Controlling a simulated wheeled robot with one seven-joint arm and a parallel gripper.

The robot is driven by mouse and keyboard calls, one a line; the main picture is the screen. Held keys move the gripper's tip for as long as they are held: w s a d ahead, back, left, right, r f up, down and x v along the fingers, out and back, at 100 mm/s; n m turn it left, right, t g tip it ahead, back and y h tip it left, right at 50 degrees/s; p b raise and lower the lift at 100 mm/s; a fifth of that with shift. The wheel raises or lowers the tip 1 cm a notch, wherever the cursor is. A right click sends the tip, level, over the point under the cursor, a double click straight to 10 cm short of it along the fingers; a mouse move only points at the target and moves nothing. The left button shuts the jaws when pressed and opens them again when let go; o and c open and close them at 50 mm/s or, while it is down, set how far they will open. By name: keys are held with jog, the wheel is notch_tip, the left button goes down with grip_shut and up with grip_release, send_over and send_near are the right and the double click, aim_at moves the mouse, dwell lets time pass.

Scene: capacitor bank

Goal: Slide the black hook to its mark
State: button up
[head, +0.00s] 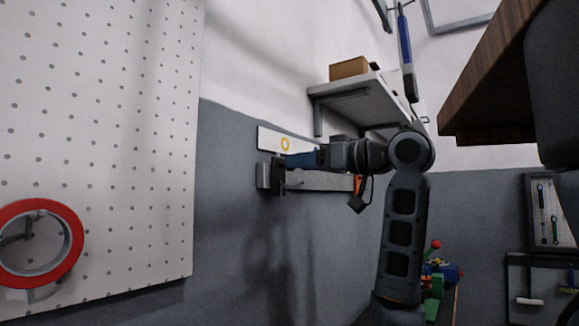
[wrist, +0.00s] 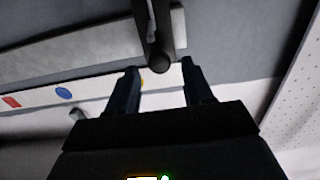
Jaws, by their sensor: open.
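The black hook (head: 278,176) hangs on a grey wall rail (head: 320,181), close to the rail's left end in the head view. In the wrist view the hook (wrist: 157,35) points toward me, its rounded tip between the fingertips. My gripper (head: 287,161) is open, with one finger on each side of the hook tip; I cannot tell whether either touches it. A white strip (head: 268,138) above the rail carries a yellow ring mark (head: 285,144). The wrist view also shows a blue mark (wrist: 64,93) and a red mark (wrist: 11,102); a finger partly hides the yellow one.
A white pegboard (head: 120,130) with a red-rimmed round thing (head: 70,225) is at the left. A shelf (head: 365,92) with a brown box (head: 349,68) juts out above the rail. A wooden top (head: 500,80) is at the upper right.

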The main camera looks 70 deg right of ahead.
jog(key=shift+x, duration=1.95)
jog(key=shift+c, duration=0.3)
grip_shut()
jog(key=shift+d, duration=0.1)
